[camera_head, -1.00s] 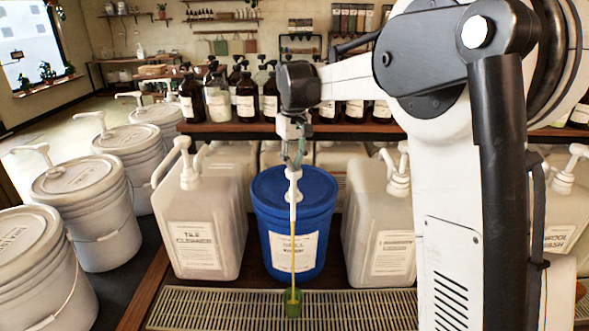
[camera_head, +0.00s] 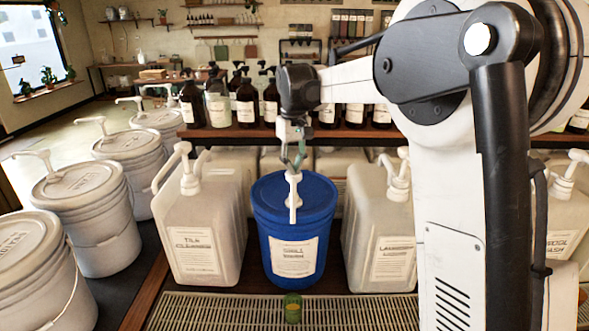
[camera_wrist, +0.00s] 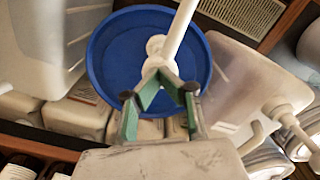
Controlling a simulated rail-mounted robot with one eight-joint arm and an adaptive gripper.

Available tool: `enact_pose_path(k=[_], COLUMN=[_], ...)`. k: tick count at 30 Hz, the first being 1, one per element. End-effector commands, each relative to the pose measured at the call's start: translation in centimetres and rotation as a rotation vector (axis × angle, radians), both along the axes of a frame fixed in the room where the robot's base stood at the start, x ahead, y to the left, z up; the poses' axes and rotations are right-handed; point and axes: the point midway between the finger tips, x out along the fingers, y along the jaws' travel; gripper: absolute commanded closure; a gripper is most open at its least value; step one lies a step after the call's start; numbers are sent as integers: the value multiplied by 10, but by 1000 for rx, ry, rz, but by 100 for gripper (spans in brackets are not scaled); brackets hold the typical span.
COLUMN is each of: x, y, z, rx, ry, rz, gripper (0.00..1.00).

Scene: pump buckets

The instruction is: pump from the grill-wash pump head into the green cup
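The green cup (camera_head: 292,308) stands upright on the slotted drip tray, in front of the blue bucket (camera_head: 262,235). It holds something yellowish; the level is hard to judge.
White jugs stand close on both sides: the tile cleaner jug (camera_head: 205,230) left and another jug (camera_head: 380,230) right. White pump buckets (camera_head: 108,200) line the far left. Brown bottles (camera_head: 247,103) stand on the shelf behind. The drip tray (camera_head: 210,312) is clear around the cup.

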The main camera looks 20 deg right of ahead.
Motion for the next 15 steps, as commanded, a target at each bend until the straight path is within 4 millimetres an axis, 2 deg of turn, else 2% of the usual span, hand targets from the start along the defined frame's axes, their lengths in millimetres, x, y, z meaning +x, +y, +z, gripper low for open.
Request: enact_pose_path(k=[15], x=[0], y=[0], z=[40], rx=[0], ry=[-1], rz=[0], gripper=[100])
